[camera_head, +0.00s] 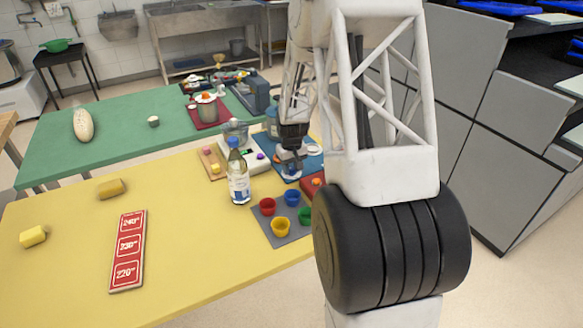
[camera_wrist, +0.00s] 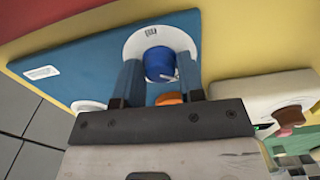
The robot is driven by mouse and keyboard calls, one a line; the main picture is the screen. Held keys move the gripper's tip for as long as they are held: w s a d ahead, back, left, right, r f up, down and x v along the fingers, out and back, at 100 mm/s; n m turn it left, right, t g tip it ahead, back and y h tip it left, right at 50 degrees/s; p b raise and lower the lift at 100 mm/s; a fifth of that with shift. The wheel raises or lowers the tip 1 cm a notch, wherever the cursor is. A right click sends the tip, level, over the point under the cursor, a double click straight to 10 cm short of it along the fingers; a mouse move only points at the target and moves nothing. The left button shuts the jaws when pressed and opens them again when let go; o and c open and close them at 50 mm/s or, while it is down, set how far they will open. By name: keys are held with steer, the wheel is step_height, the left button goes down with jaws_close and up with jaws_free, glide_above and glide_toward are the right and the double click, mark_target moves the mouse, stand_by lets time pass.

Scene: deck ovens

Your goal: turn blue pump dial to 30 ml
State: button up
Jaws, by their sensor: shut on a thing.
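The blue dial (camera_wrist: 157,62) sits on a round white plate (camera_wrist: 184,42) with a small dark marking, on a blue panel (camera_wrist: 70,62). In the wrist view my gripper (camera_wrist: 158,72) has one finger on each side of the dial and is shut on it. A pale pointer mark shows at the dial's lower right edge. I cannot read any ml scale. In the head view my gripper (camera_head: 291,164) reaches down over the blue panel (camera_head: 313,160), and the dial is mostly hidden there.
A clear bottle (camera_head: 238,180) with a blue cap stands left of my gripper. A grey mat (camera_head: 284,238) holds coloured cups in front. In the wrist view an orange part (camera_wrist: 170,98) shows between the fingers and a white box (camera_wrist: 232,92) is to the right.

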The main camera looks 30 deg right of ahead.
mark_target(292, 168)
steer(key=m, duration=0.4)
steer(key=shift+m, duration=1.6)
steer(key=o, duration=0.9)
steer(key=shift+r, duration=0.1)
steer(key=shift+r, duration=3.75)
